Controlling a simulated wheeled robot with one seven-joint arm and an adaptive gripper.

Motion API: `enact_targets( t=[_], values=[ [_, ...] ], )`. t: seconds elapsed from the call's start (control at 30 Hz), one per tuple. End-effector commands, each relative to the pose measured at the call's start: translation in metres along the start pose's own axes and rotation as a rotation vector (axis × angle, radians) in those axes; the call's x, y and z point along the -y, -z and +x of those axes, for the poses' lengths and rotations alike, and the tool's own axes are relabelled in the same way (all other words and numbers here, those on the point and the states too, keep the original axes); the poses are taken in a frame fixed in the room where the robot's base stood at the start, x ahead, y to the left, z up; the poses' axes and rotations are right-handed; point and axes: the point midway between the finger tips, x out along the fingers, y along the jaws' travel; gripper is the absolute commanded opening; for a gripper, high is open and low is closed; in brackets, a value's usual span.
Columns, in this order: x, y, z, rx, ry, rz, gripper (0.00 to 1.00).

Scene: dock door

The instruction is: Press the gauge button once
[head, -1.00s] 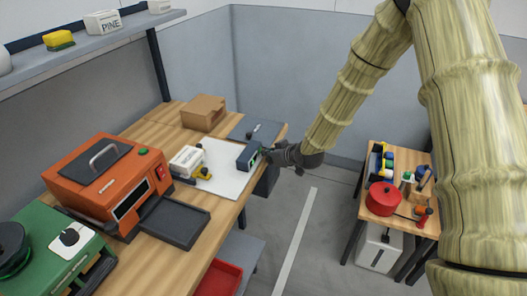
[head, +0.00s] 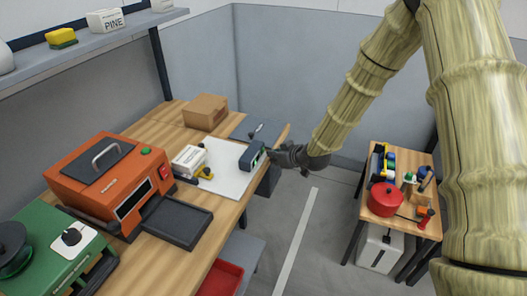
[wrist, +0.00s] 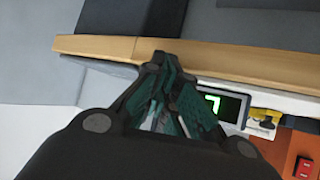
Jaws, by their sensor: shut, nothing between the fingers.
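The gauge (head: 250,157) is a small dark blue-grey box with a green display, standing at the right end of a white mat (head: 228,180) on the wooden bench. My gripper (head: 271,153) is shut and empty, just to the right of the gauge's display side; I cannot tell whether it touches it. In the wrist view the shut fingers (wrist: 160,65) cover part of the gauge. Its lit green display (wrist: 213,104) shows to their right, with a digit partly visible. I cannot make out the button.
A white block with a yellow part (head: 190,160) lies on the mat left of the gauge. A cardboard box (head: 205,112) stands behind. An orange machine (head: 110,185) and a dark tray (head: 174,222) are to the left. A side table (head: 402,158) with a red pot stands right, beyond open floor.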

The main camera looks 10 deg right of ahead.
Motion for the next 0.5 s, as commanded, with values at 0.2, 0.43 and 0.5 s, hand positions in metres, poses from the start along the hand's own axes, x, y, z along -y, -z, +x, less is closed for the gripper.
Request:
enact_targets(
  t=[0.2, 0.43, 0.5],
  values=[
    [-0.001, -0.002, -0.002, 0.002, 0.0, 0.0, 0.0],
    [-0.009, -0.009, -0.012, 0.003, 0.0, 0.0, 0.0],
    [-0.011, -0.011, -0.015, 0.003, 0.001, 0.0, 0.0]
  ],
)
